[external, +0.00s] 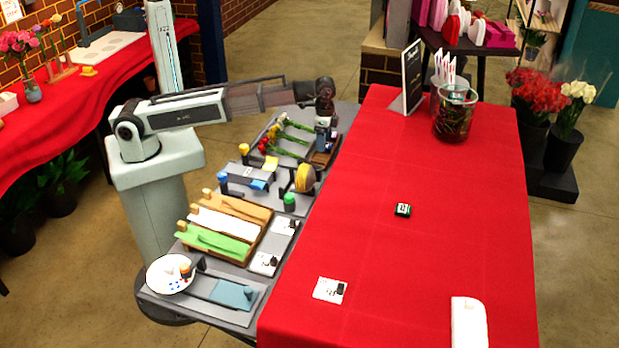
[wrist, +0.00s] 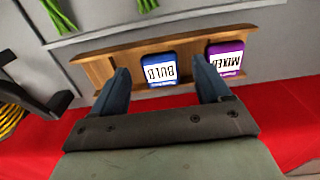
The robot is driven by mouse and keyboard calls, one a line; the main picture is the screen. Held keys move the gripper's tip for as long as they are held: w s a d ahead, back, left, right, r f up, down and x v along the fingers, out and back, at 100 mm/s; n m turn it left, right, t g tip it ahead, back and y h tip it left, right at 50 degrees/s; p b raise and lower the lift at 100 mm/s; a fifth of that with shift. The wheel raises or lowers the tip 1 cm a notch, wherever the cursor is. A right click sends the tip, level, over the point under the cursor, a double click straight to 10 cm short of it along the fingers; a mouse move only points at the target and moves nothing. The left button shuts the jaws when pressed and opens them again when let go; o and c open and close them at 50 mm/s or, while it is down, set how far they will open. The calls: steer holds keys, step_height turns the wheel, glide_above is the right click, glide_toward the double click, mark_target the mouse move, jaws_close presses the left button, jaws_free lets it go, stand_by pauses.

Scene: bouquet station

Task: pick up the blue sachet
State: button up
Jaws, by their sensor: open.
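In the wrist view the blue sachet (wrist: 160,68), labelled "BULB", lies in a wooden tray (wrist: 122,68). A purple sachet (wrist: 226,58), labelled "MIXED", lies to its right in the same tray. My gripper (wrist: 162,84) is open, its two fingers apart on either side of the blue sachet in the picture; I cannot tell its height above it. No finger is seen touching the sachet. In the external view my gripper (external: 325,113) is at the far end of the grey station, over the wooden tray (external: 320,158); the sachets are hard to make out there.
Flower stems (external: 283,138) lie on the grey board beside the tray. The red table (external: 430,160) adjoins the station, with a glass vase (external: 455,112) and a black sign (external: 411,75) at its far end. The middle of the red table is mostly clear.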

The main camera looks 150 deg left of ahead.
steer(key=shift+f, duration=0.5)
steer(key=c, duration=1.1)
